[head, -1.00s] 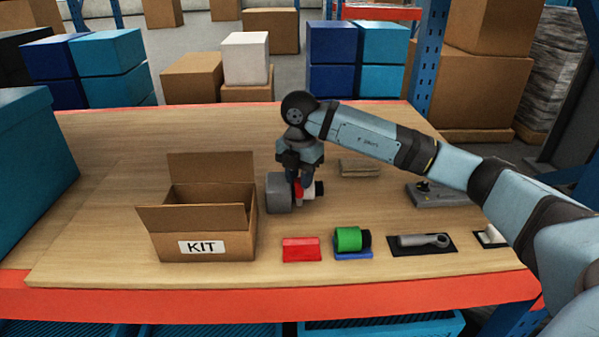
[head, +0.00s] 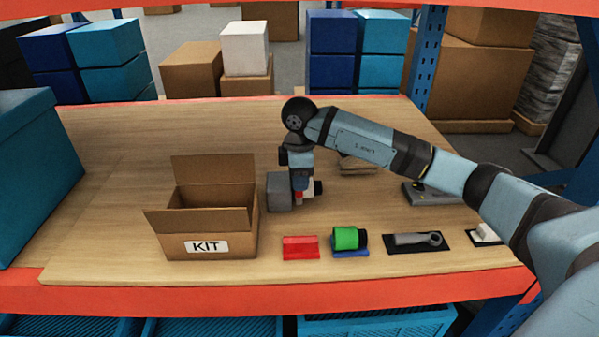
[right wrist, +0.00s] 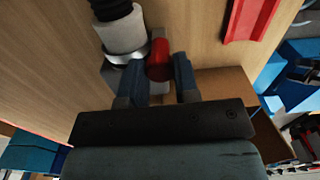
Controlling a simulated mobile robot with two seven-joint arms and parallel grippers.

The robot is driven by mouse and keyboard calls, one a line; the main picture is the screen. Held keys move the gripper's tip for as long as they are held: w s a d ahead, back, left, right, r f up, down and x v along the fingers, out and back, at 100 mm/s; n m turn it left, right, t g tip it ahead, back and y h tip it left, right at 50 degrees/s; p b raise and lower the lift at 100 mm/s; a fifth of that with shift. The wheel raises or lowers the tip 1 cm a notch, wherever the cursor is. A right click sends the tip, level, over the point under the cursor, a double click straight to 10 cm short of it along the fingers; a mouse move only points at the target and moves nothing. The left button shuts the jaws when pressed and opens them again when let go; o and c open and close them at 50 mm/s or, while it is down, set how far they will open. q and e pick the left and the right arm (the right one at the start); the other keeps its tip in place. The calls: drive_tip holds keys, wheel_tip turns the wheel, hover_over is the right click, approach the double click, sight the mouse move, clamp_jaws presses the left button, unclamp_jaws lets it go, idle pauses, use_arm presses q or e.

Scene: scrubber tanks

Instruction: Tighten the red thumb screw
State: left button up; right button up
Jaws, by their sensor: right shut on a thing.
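The red thumb screw (right wrist: 159,58) shows between the two fingers of my right gripper (right wrist: 160,75) in the right wrist view. It sits beside a white cylinder with a black end (right wrist: 122,33), on a grey block. In the head view, my right gripper (head: 300,190) points down at the grey block (head: 280,191), and only a bit of the red screw (head: 299,196) shows below the fingers. The right gripper is shut on the screw. My left gripper is not in view.
An open cardboard box marked KIT (head: 208,246) stands left of the grey block. In front lie a red holder (head: 300,248), a green cylinder (head: 347,238) on a blue base and a grey wrench-like tool (head: 416,240) on a black mat. A grey fixture (head: 425,194) stands right.

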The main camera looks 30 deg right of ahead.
drive_tip(key=m+p, duration=0.2)
drive_tip(key=p, duration=0.2)
drive_tip(key=m+p, duration=0.2)
drive_tip(key=p, duration=0.3)
drive_tip(key=m+p, duration=0.3)
drive_tip(key=p, duration=0.1)
drive_tip(key=shift+s+a+r+p, duration=0.1)
drive_tip(key=shift+a+r+p, duration=0.05)
drive_tip(key=shift+r+p, duration=0.2)
drive_tip(key=shift+f+m+p, duration=0.15)
drive_tip(key=shift+m+p, duration=0.2)
drive_tip(key=shift+m, duration=0.05)
drive_tip(key=shift+f+m+p, duration=0.15)
drive_tip(key=shift+m+p, duration=0.2)
drive_tip(key=shift+m, duration=0.45)
drive_tip(key=o, duration=0.9)
